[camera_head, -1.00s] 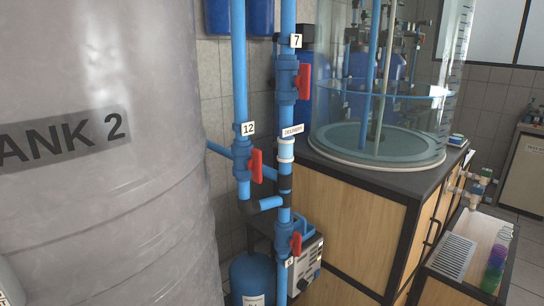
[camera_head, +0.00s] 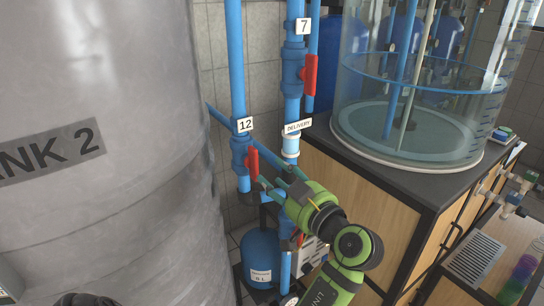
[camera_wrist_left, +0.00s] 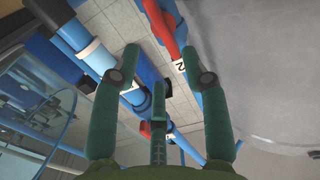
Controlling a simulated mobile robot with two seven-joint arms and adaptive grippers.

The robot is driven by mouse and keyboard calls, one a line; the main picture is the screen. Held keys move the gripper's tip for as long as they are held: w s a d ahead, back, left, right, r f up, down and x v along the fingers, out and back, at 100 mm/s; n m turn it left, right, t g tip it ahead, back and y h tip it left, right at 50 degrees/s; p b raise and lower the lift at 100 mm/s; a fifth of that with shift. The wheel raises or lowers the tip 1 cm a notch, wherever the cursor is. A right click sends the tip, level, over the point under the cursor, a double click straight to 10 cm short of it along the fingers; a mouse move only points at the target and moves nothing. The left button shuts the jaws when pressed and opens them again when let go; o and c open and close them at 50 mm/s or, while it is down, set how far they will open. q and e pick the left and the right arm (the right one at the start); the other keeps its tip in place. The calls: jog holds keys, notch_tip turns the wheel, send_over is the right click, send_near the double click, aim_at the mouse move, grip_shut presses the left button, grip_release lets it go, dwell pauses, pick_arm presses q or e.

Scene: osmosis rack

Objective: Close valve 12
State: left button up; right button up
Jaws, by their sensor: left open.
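Valve 12 is a blue valve on a vertical blue pipe, with a white 12 label (camera_head: 245,125) above it. Its red handle (camera_head: 252,164) stands roughly upright, along the pipe. My left gripper (camera_head: 270,178) comes from the lower right, with its fingers close to the handle's lower right side. In the left wrist view the gripper (camera_wrist_left: 160,62) is open, and nothing shows clamped between its fingers. A red handle (camera_wrist_left: 166,28) beside the partly hidden 12 label shows past the fingertips; contact cannot be told. My right gripper is not in view.
Valve 7's red handle (camera_head: 310,75) and the DELIVERY label (camera_head: 298,127) are on the neighbouring pipe. The grey tank (camera_head: 110,215) stands close on the left. A wooden cabinet (camera_head: 370,190) with a clear water cylinder (camera_head: 420,85) is on the right.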

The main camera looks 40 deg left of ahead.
aim_at(258, 163)
pick_arm(q)
jog(key=p+x, duration=0.1)
jog(key=x, duration=0.1)
jog(key=p+x, duration=0.1)
jog(key=x, duration=0.1)
jog(key=p+x, duration=0.1)
jog(key=x, duration=0.1)
jog(key=shift+s+a+r, duration=0.1)
jog(key=shift+s+r, duration=0.05)
jog(key=shift+s, duration=0.15)
jog(key=shift+w+a, duration=0.2)
jog(key=shift+a, duration=0.2)
jog(key=shift+c, duration=0.4)
grip_shut()
